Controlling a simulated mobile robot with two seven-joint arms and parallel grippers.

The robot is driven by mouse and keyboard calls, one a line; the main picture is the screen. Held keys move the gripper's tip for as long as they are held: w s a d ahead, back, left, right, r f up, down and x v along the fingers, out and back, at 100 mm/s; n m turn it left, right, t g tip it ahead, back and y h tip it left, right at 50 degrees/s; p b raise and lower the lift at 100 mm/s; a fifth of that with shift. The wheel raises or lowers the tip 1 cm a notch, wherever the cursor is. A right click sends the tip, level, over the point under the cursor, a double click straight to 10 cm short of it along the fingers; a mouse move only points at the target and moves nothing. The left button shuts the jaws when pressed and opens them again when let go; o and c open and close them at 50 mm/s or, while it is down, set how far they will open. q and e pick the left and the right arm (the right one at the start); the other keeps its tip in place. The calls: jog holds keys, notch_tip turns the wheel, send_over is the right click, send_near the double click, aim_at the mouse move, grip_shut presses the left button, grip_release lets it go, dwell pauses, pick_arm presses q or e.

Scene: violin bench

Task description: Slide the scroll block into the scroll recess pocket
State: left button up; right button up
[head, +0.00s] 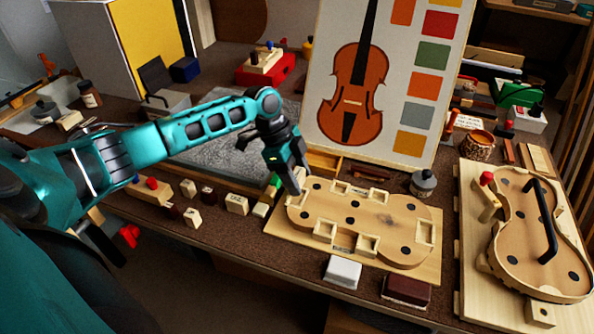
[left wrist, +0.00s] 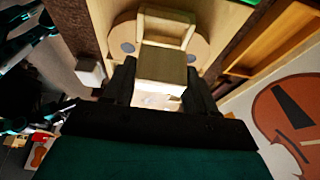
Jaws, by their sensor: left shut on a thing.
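My left gripper (head: 297,186) is shut on a pale wooden block, the scroll block, at the left end of the violin-shaped wooden form (head: 350,222). In the left wrist view the block (left wrist: 162,66) sits between the two dark fingers (left wrist: 160,92). Beyond it a raised wooden frame (left wrist: 166,27), seemingly the scroll recess pocket, stands on the form between two dark round spots. The block's far end lies in front of the frame's near opening. I cannot tell whether they touch.
Several small pale blocks (head: 236,204) lie left of the form. A white box (head: 342,272) and a dark red box (head: 406,291) stand at the front edge. A violin poster (head: 385,75) rises behind. A second violin body (head: 545,245) lies at the right.

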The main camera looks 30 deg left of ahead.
pick_arm(q)
jog(key=shift+f+b, duration=0.4)
jog(key=shift+f, duration=0.65)
jog(key=shift+p, duration=0.75)
dwell(0.8)
jog(key=shift+f+b, duration=0.7)
jog(key=shift+f, duration=0.3)
jog(key=o, duration=1.1)
jog(key=v, duration=1.3)
jog(key=shift+p, duration=0.45)
jog(key=shift+f, duration=0.1)
